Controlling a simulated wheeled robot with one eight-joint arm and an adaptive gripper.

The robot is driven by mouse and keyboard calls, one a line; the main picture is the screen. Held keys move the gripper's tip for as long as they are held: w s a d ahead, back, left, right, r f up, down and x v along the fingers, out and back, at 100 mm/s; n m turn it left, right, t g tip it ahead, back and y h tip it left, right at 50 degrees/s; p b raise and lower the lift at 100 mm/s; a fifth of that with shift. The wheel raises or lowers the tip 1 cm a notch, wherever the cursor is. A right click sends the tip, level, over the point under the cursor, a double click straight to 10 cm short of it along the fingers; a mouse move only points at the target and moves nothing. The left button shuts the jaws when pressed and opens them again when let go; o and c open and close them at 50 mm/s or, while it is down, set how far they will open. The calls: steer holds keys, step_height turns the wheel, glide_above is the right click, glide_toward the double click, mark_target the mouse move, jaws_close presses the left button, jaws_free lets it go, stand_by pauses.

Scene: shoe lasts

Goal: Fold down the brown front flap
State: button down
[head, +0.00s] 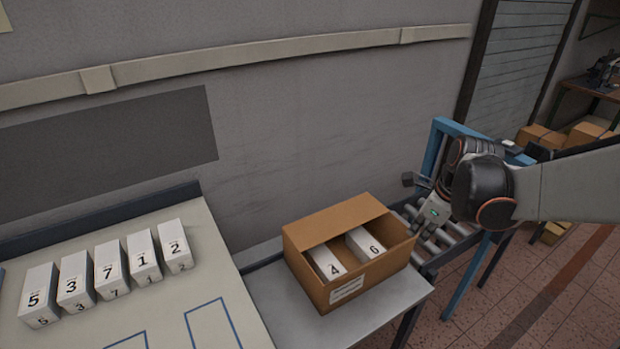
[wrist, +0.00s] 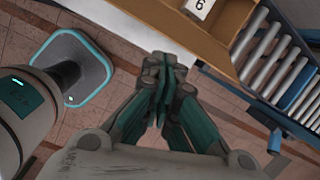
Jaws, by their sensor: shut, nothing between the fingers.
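The brown cardboard box (head: 325,283) stands open on a grey metal table, with a white label on its front wall. White boxes marked 4 (head: 329,263) and 6 (head: 365,243) lie inside. A brown panel (head: 335,221) slopes along the box's back side. I cannot clearly make out the front flap apart from the front wall. My gripper (wrist: 163,78) is shut and empty. In the head view it is just right of the box, over the rollers. The wrist view shows part of the box (wrist: 226,50) beyond my fingertips, apart from them.
A roller conveyor (head: 437,240) with a blue frame (head: 434,148) adjoins the box's right side. White numbered boxes (head: 107,270) stand in a row on the left table (head: 205,262). The grey table (head: 385,311) is bare in front of the cardboard box. A wall rises behind.

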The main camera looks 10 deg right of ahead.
step_height(320, 180, down, 12)
steer(key=s+d+m+g+b, duration=0.1)
steer(key=s+m+b, duration=0.1)
steer(key=m+b, duration=0.2)
steer(key=shift+w+a+r, duration=0.2)
steer(key=shift+w+r, duration=0.15)
steer(key=shift+w, duration=0.25)
steer(key=shift+w+a+r, duration=0.2)
steer(key=shift+w+r, duration=0.15)
steer(key=shift+w, duration=0.3)
steer(key=shift+w+a+r, duration=0.2)
steer(key=shift+w+r, duration=0.15)
steer(key=shift+w, duration=0.25)
steer(key=shift+w, duration=0.1)
